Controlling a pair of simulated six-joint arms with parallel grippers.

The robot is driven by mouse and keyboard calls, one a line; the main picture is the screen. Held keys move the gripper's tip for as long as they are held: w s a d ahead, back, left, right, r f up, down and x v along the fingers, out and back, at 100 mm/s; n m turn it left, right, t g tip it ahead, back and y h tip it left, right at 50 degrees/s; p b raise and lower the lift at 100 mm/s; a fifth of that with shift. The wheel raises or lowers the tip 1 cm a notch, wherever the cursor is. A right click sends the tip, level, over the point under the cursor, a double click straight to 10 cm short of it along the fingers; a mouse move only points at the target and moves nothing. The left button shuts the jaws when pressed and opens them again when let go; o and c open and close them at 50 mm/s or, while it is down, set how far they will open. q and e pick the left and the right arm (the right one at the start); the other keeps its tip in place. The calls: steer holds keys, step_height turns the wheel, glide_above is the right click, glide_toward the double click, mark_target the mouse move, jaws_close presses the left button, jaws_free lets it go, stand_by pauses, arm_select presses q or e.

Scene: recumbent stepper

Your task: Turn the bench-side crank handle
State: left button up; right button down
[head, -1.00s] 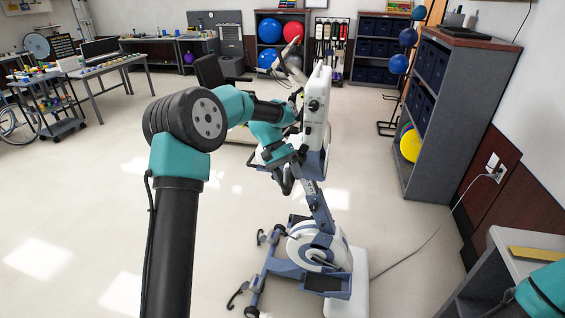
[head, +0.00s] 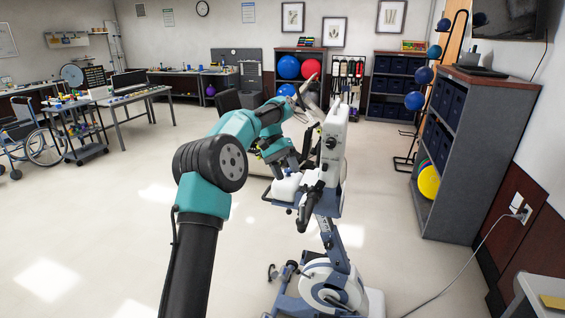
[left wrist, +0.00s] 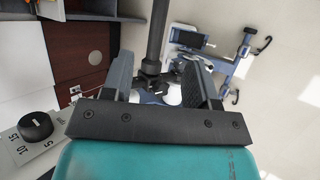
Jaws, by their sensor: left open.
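The recumbent stepper (head: 333,170) stands in the middle of the head view, with a white upright body and a dark dial (head: 331,142). A dark handle (head: 307,208) juts from its near side. My left gripper (head: 280,158) is beside the machine's left side, partly hidden by my arm. In the left wrist view its two fingers (left wrist: 160,82) are spread wide. A dark rod with a small knob, apparently the crank handle (left wrist: 156,42), shows between them; contact cannot be told. The numbered dial (left wrist: 35,126) shows at left. My right gripper is out of view.
The stepper's wheeled base (head: 325,288) sits on open pale floor. A grey shelf unit (head: 470,150) stands at right, and a power cord (head: 455,260) crosses the floor to the wall outlet. A work table (head: 135,97) and wheelchair (head: 35,140) are far left.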

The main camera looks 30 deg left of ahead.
arm_select(q)
steer(key=shift+v, duration=1.55)
